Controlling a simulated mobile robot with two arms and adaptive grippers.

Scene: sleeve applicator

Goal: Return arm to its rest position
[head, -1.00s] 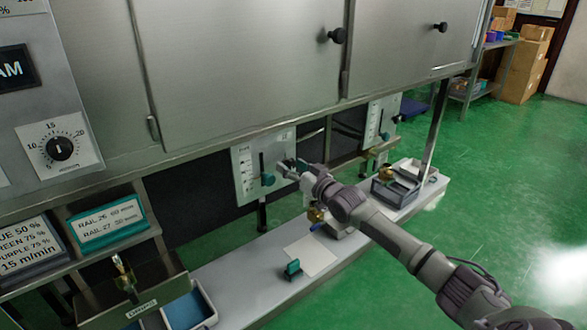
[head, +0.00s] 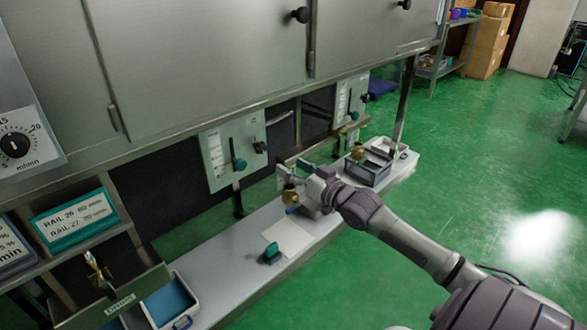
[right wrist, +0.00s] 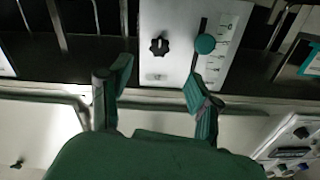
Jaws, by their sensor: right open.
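My right arm comes in from the lower right of the head view. Its gripper (head: 291,170) is in the air above the grey bench (head: 232,262), in front of the machine. In the right wrist view the two green-padded fingers (right wrist: 155,95) are apart with nothing between them. Beyond them is a white scale panel (right wrist: 180,35) with a black knob (right wrist: 159,46) and a teal-knobbed lever (right wrist: 205,44). The same panel (head: 216,160) shows left of the gripper in the head view, apart from it. My left gripper is not in view.
A white sheet (head: 289,238) and a teal clip-like piece (head: 271,253) lie on the bench. A grey tray (head: 368,172) stands at its far end. Bins and a teal sign (head: 75,221) are at left. Green floor (head: 470,170) at right is clear.

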